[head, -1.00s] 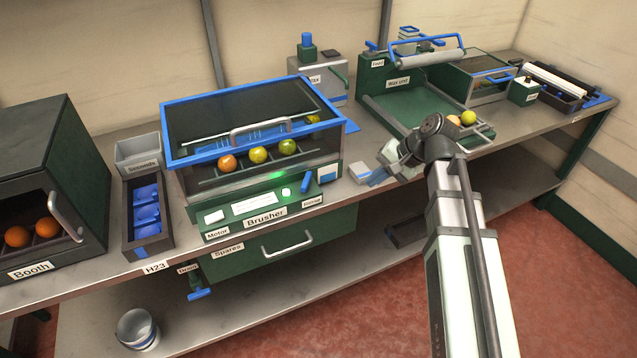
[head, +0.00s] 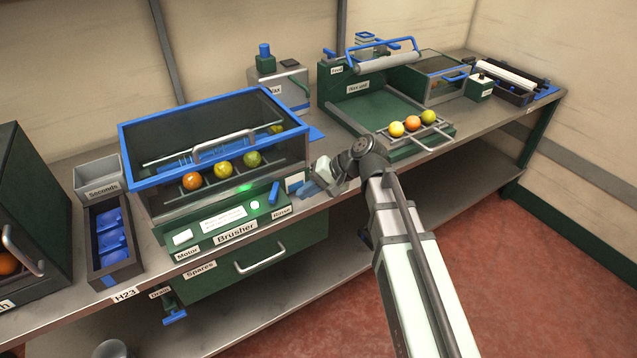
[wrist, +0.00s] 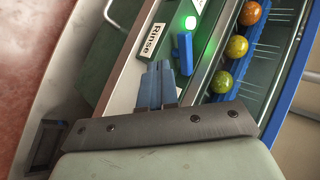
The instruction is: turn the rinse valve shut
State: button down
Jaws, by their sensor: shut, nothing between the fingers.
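The rinse valve is a blue lever (head: 274,193) at the right end of the Brusher's sloping front panel, above the Rinse label (head: 281,211). It stands steeply slanted in the head view. In the wrist view the blue lever (wrist: 184,54) lies just ahead and to the right of my fingertips, with a small gap in the picture. My gripper (head: 312,186) is near the panel's right end, to the right of the lever. In the wrist view my gripper's blue fingers (wrist: 156,80) are together and empty, close to the Rinse label (wrist: 152,42).
The Brusher (head: 142,190) has a blue-framed clear lid over several fruits. A lamp (head: 254,205) on its panel glows green. The wax unit (head: 345,113) and a fruit rack stand farther right.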

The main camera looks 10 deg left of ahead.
aim_at(276, 200)
jog(key=shift+s+a+f, duration=0.1)
jog(key=shift+a+f, duration=0.1)
jog(key=shift+a, duration=0.7)
jog(key=shift+s+a+f, duration=0.15)
jog(key=shift+a+f, duration=0.1)
jog(key=shift+a, duration=0.65)
jog(key=shift+s+a+f, duration=0.1)
jog(key=shift+a+f, duration=0.1)
jog(key=shift+a, duration=0.7)
jog(key=shift+s, duration=0.1)
